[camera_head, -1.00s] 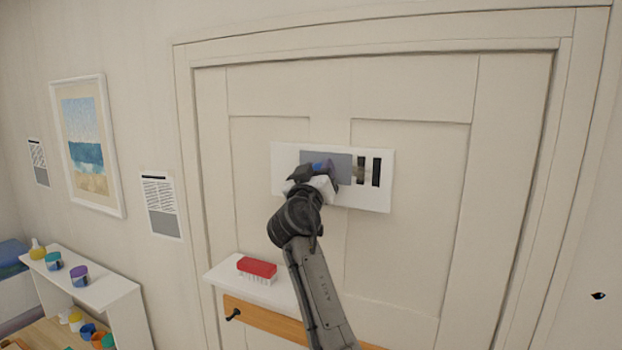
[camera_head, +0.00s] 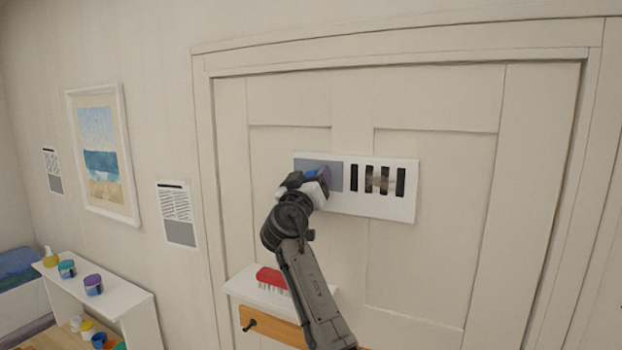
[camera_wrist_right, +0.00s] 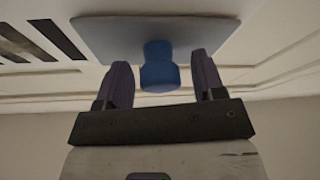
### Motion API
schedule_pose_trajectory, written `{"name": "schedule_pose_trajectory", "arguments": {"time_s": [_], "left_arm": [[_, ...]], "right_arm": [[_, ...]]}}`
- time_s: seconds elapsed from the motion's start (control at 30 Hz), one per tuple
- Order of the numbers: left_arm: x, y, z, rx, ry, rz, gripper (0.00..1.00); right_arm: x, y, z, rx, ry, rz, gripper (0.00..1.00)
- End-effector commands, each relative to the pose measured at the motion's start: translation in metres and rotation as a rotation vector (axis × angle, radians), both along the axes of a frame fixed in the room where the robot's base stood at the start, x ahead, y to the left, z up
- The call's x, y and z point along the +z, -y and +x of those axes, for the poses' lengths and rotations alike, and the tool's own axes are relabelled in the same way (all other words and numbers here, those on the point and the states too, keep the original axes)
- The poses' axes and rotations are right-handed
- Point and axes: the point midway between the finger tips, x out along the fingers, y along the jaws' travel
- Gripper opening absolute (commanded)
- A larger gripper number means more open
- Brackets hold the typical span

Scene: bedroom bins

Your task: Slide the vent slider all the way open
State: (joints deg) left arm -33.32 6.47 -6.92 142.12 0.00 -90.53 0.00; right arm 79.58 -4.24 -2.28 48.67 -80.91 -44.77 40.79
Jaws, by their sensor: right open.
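The vent (camera_head: 408,205) is a white plate on the panelled door, with several dark slots showing on its right side. Its grey slider (camera_head: 318,166) sits at the left end of the plate. A blue knob (camera_wrist_right: 158,68) stands out from the slider (camera_wrist_right: 110,32). My right gripper (camera_head: 318,180) is at the knob in the head view. In the right wrist view its two fingers (camera_wrist_right: 163,85) are open on either side of the knob, with gaps showing between them and it. The gripper hides part of the slider in the head view. My left gripper is not in view.
Below the vent, a white ledge (camera_head: 250,287) holds a red brush (camera_head: 271,277), close to my right arm. A white shelf (camera_head: 120,295) with paint jars stands at the lower left. The door around the vent is clear.

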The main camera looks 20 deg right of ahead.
Motion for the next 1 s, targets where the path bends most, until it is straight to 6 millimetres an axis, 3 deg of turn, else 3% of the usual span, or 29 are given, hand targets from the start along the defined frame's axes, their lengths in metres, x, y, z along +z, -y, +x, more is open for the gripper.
{"name": "schedule_pose_trajectory", "arguments": {"time_s": [0.37,1.0], "left_arm": [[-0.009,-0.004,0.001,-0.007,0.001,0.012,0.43],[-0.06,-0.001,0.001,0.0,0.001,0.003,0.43]], "right_arm": [[-0.007,-0.007,-0.006,0.001,0.0,0.002,0.63],[-0.047,-0.075,-0.081,0.001,0.0,0.002,0.63]]}}
